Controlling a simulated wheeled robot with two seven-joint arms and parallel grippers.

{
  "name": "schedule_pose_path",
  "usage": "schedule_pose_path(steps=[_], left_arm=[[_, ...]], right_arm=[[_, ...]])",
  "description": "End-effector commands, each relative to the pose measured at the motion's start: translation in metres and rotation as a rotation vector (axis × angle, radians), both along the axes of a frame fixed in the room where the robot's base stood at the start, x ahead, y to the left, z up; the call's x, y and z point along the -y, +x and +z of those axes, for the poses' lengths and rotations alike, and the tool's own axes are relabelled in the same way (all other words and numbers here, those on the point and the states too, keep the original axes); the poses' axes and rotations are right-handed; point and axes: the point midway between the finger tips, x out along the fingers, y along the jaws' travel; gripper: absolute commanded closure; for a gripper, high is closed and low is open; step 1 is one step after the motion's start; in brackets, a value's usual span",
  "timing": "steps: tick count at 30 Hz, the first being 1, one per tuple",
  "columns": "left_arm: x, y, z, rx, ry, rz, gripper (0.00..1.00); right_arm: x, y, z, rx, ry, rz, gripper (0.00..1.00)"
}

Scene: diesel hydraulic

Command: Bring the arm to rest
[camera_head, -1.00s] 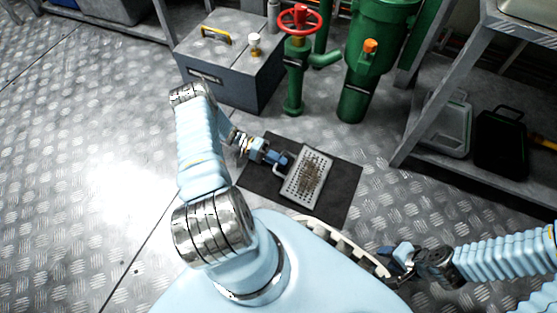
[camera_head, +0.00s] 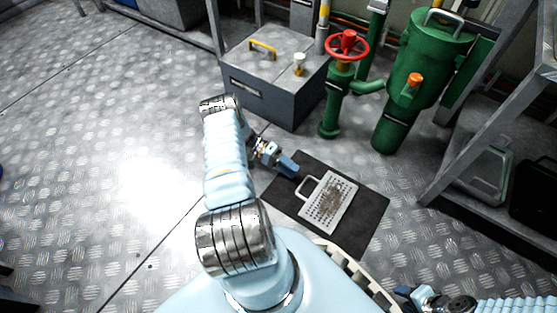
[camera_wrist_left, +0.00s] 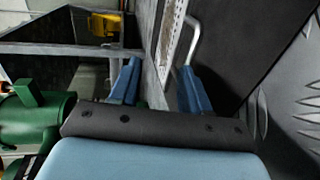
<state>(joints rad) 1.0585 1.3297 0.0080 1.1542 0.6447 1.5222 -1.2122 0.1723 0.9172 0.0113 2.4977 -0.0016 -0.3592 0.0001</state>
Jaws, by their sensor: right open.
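My left gripper (camera_head: 287,168) is over the left edge of a black mat (camera_head: 372,207). In the left wrist view its two blue fingers (camera_wrist_left: 157,80) stand apart, so it is open and holds nothing. A perforated metal strainer (camera_head: 345,208) with brown dirt on it lies on the mat. Its wire handle (camera_head: 308,187) points toward the left gripper, with a small gap in the head view; the handle (camera_wrist_left: 193,38) also shows beyond the fingers in the wrist view. My right gripper (camera_head: 413,293) is low at the right, empty, near my base.
A grey box (camera_head: 275,85) with a yellow handle stands behind the left arm. A green valve pipe with a red handwheel (camera_head: 347,46) and a green canister (camera_head: 410,80) stand behind the mat. A metal shelf (camera_head: 480,185) is at the right. Floor at left is clear.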

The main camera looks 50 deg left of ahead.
Motion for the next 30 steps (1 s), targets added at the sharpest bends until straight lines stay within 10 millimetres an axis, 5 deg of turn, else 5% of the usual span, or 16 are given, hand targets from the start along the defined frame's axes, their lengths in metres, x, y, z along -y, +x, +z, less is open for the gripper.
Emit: schedule_pose_path(steps=[9, 20, 30], left_arm=[[-0.056, -0.013, 0.012, 0.001, 0.000, -0.001, 0.53], [-0.064, -0.016, 0.016, 0.000, -0.001, -0.001, 0.53], [-0.063, -0.016, 0.073, 0.000, -0.001, -0.001, 0.53]], right_arm=[[0.000, 0.000, -0.001, 0.000, 0.000, 0.000, 0.57], [0.000, 0.000, 0.001, 0.000, 0.000, 0.000, 0.57], [0.001, -0.001, 0.059, -0.003, -0.002, 0.001, 0.57]])
